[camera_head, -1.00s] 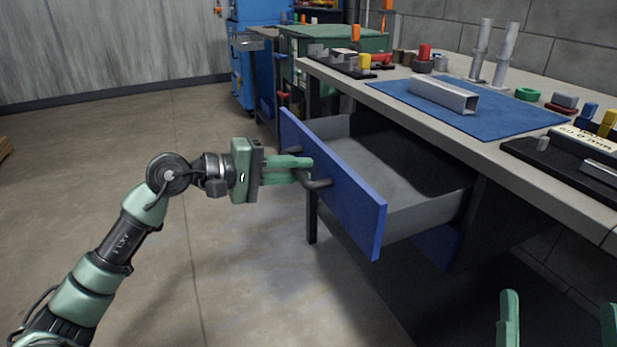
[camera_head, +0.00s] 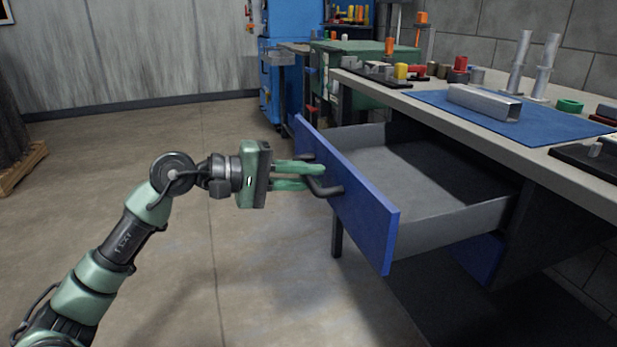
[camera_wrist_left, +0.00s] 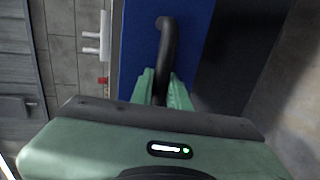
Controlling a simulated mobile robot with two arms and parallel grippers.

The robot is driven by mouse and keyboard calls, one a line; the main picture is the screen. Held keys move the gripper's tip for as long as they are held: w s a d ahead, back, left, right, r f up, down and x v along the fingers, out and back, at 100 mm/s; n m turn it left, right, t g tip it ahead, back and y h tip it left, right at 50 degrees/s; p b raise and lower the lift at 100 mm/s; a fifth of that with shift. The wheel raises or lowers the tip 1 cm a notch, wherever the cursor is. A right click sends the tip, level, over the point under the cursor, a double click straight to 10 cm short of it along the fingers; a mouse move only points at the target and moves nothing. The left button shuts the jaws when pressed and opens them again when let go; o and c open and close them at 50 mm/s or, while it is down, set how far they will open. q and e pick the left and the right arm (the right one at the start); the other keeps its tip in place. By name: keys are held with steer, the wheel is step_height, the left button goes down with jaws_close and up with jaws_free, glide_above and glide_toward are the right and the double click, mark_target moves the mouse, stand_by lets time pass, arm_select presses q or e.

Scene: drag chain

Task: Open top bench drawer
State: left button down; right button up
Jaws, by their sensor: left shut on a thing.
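The top bench drawer has a blue front (camera_head: 360,210) and a grey inside (camera_head: 420,180). It stands well out from the bench, and its inside looks empty. A dark bar handle (camera_head: 322,188) is on its front. My left gripper (camera_head: 312,176) is shut on this handle, with its fingers on either side of the bar. In the left wrist view the handle (camera_wrist_left: 166,45) runs down between the two green fingertips (camera_wrist_left: 161,88), against the blue front (camera_wrist_left: 138,50). My right gripper is not in the head view.
The workbench top (camera_head: 430,105) carries a blue mat (camera_head: 540,128) with a metal channel (camera_head: 485,101). Another blue front (camera_head: 478,255) is below the open drawer. A wooden pallet (camera_head: 20,168) lies at far left. The floor (camera_head: 270,270) before the drawer is clear.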

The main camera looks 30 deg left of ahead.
arm_select(q)
steer(key=c, duration=1.4)
jaws_free()
steer(key=shift+v, duration=3.9)
steer(key=shift+f, duration=0.1)
